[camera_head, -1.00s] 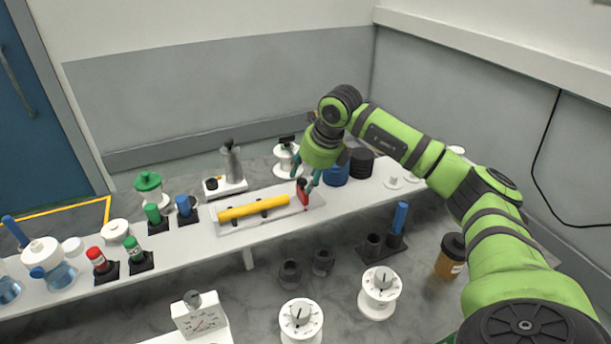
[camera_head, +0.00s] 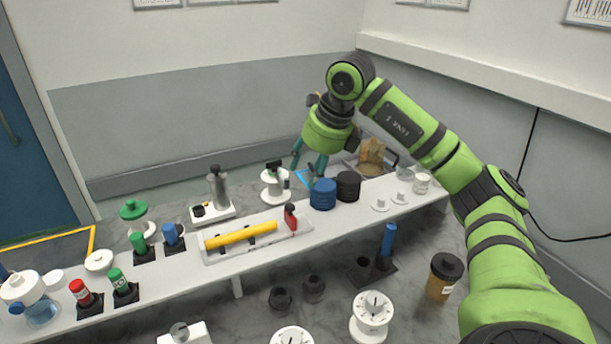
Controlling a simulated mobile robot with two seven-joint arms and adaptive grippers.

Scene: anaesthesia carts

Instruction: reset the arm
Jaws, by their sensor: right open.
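My right arm comes in from the right, green with dark bands. My right gripper (camera_head: 309,166) is open and empty, with its teal fingers pointing down. It hangs above the far side of the white shelf (camera_head: 330,222), just behind the blue round container (camera_head: 322,194). A red piece (camera_head: 290,217) stands at the right end of the white tray (camera_head: 212,257), which also carries a yellow bar (camera_head: 241,235). The gripper is apart from the red piece. My left gripper does not show.
A dark round container (camera_head: 348,186) stands beside the blue one. A white spool-like stand (camera_head: 276,185) is left of the gripper. Green, red and blue capped vials stand on the left of the shelf. An amber jar (camera_head: 443,276) stands in front, near my arm.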

